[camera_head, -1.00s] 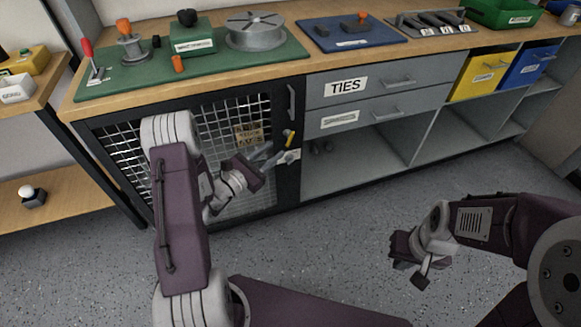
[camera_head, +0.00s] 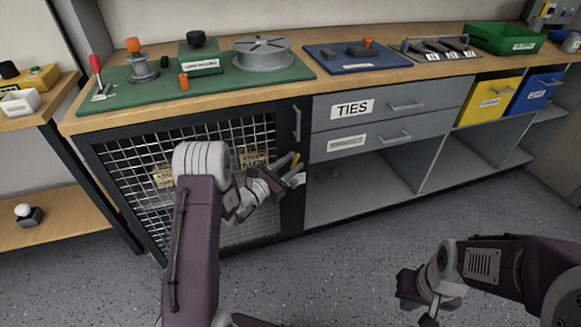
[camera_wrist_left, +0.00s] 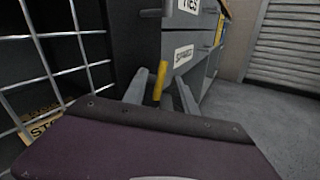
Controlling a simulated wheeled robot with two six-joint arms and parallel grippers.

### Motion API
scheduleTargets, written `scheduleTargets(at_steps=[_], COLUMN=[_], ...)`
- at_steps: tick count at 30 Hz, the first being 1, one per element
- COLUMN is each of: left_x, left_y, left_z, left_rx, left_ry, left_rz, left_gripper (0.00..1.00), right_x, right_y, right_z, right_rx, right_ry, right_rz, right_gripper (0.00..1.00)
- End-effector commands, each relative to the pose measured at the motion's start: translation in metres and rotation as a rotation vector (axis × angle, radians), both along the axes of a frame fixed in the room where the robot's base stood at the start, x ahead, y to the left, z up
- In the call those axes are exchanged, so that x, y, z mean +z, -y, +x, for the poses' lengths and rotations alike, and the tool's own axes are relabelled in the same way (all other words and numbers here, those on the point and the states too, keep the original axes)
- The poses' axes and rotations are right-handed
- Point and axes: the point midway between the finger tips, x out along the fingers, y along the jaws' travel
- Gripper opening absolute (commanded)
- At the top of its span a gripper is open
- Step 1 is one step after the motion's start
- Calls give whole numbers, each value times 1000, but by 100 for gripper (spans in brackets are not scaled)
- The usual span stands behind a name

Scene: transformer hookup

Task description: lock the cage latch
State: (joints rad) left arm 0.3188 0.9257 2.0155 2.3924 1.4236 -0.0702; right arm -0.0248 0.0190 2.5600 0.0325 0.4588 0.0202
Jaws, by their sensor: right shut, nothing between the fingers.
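The cage latch has a small yellow handle (camera_head: 296,160) on the dark right-hand frame of the mesh cage door (camera_head: 180,140), which appears shut. My left gripper (camera_head: 287,166) is at the latch, its fingers pointing at the door frame. In the left wrist view, the yellow handle (camera_wrist_left: 160,82) stands between the two grey fingers of the left gripper (camera_wrist_left: 162,92), which are apart. I cannot tell whether either finger touches it. The rest of the latch is hidden. My right gripper (camera_head: 431,309) is shut and empty, over the floor at the lower right.
A vertical door handle (camera_head: 297,123) is above the latch. Drawers (camera_head: 372,142) and open shelves lie to its right. The wooden bench top (camera_head: 330,82) above carries a green mat with parts. A side shelf (camera_head: 60,205) stands at the left. The floor in front is clear.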

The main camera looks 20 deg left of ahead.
Motion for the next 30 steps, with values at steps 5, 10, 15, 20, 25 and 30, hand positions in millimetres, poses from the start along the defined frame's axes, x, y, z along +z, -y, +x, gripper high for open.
scheduleTargets(at_steps=[5, 10, 15, 20, 25, 30], left_x=[0, 0, -11, -17, -12, -8], left_y=[0, 0, 0, 1, 1, 0], left_z=[0, 0, 0, 0, 0, 0], left_rx=[0, 0, 1, -1, -1, 0], left_ry=[0, 0, 35, 139, 211, 220], left_rz=[0, 0, -55, -208, -316, -327], left_gripper=[17, 0, 0, 0, 0, 0], right_x=[0, 0, -20, -53, -64, -61], right_y=[0, 0, 0, 0, 0, 0], right_z=[0, 0, 0, 0, 0, 0], right_rx=[0, 0, 0, 0, 0, 0], right_ry=[0, 0, 0, 0, 0, 0], right_rz=[0, 0, 0, 0, 0, 0], right_gripper=[0, 0, 0, 0, 0, 0])
